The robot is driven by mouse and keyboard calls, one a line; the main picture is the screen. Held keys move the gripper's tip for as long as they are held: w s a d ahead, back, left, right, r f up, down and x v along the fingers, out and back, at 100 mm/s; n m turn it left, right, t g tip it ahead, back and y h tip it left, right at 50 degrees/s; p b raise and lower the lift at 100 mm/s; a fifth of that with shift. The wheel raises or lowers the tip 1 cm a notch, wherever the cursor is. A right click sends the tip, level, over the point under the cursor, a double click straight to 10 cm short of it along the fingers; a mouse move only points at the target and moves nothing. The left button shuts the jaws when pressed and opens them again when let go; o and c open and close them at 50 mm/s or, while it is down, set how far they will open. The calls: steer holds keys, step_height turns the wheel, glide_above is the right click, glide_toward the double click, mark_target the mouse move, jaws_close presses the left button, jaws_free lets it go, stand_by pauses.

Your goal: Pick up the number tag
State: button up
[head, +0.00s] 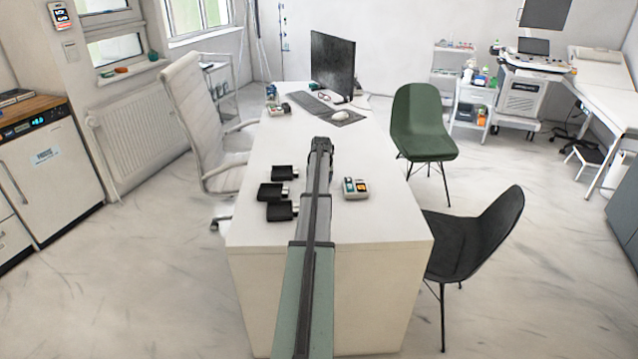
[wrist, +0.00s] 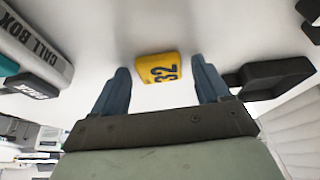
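The number tag (wrist: 158,68) is a small yellow block with a dark "32", lying on the white desk top in the wrist view. My gripper (wrist: 160,72) is open, with one dark blue finger on each side of the tag in the picture. The fingers show no contact with it, and the exact height between them and the tag is unclear. In the head view my arm reaches over the desk (head: 255,140) and hides the tag.
A grey call box (wrist: 35,45) is at the left in the wrist view; in the head view it (head: 355,194) is right of my arm. Several black holders (head: 270,191) are left of it. A monitor (head: 332,62), keyboard (head: 312,104) and mouse (head: 340,115) stand farther back.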

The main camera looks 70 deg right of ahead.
steer(key=c, duration=0.9)
steer(key=shift+c, duration=0.2)
